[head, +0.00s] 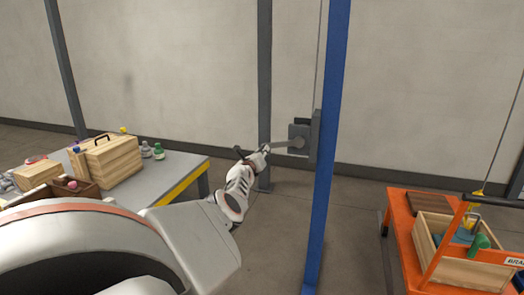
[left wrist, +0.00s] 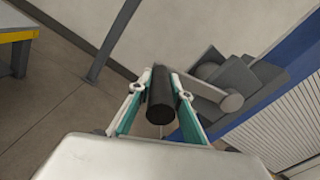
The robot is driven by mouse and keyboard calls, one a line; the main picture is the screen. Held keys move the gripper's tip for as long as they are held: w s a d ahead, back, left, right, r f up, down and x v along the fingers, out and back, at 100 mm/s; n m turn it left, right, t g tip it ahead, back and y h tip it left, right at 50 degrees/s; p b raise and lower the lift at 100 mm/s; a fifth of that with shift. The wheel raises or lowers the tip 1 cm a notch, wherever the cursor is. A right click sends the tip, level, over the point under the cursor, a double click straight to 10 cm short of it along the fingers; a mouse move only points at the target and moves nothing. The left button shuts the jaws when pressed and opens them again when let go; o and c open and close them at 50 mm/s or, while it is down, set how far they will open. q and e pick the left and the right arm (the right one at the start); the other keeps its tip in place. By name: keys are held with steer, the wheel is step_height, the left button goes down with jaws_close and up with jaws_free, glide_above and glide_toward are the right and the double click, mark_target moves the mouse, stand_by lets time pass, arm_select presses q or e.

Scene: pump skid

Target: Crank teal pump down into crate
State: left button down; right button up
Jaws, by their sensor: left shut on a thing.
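The winch (head: 300,137) is a grey box on a blue post (head: 326,150), with a crank arm (head: 284,145) reaching left. My left gripper (head: 255,155) is at the end of that crank arm. In the left wrist view my left gripper (left wrist: 160,92) is shut on the black crank handle (left wrist: 161,108), one finger on each side. The teal pump (head: 463,236), with a green part (head: 481,242) beside it, shows low within the wooden crate (head: 466,270). The crate's front wall hides its bottom. A yellow hook (head: 477,194) hangs on a cable above it. My right gripper is out of view.
The crate stands on an orange cart (head: 402,235) with a dark handle bar and a brown board (head: 429,204). At left, a grey table (head: 178,172) with a yellow edge holds wooden boxes (head: 112,160) and small parts. Floor is clear between table and post.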

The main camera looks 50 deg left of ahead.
arm_select(q)
steer(key=shift+f, duration=0.3)
steer(key=c, duration=1.8)
jaws_free()
steer(key=shift+s+a, duration=0.1)
steer(key=shift+c, duration=0.2)
steer(key=shift+r, duration=0.1)
steer(key=shift+r, duration=4.9)
